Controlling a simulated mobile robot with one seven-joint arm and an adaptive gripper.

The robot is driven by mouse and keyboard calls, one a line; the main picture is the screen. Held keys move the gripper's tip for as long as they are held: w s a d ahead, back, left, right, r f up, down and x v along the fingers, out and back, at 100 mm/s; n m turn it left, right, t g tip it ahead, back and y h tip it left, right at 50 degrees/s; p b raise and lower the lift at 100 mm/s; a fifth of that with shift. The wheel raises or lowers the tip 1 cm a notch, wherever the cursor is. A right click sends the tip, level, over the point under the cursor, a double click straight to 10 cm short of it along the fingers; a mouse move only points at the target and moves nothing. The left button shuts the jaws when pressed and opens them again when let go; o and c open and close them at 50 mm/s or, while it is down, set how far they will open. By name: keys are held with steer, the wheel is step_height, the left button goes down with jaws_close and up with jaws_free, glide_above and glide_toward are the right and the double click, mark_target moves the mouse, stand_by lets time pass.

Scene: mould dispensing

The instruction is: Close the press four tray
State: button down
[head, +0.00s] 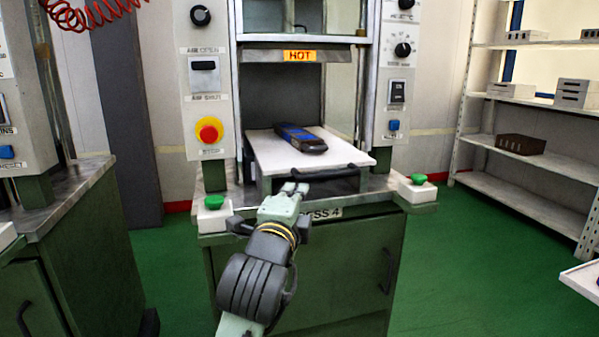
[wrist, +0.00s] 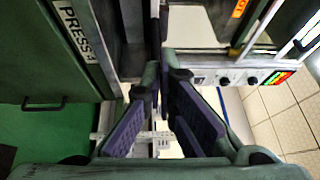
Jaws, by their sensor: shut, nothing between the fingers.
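The press four tray (head: 268,155) has a pale flat top and sticks out of the front of the press, below the orange HOT sign (head: 300,56). A dark handle (head: 335,173) runs along its front edge. A blue and black mould-like block (head: 300,137) lies on the tray. My gripper (head: 292,188) is shut and empty, just in front of the tray's front edge, towards the left end of the handle. Whether it touches the tray I cannot tell. In the wrist view my gripper's fingertips (wrist: 166,58) come together, with the press front around them.
Two green buttons (head: 214,202) (head: 418,179) sit on the press's front corners. A red stop knob (head: 209,130) is on the left panel. Another press bench (head: 62,205) stands at the left. Metal shelves (head: 520,133) stand at the right.

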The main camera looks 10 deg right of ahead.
mark_target(285, 169)
steer(key=p+x, duration=0.1)
steer(key=x, duration=0.4)
steer(key=w, duration=1)
steer(key=shift+w+a, duration=0.1)
steer(key=shift+a, duration=0.1)
steer(key=shift+r, duration=0.1)
steer(key=shift+a, duration=0.1)
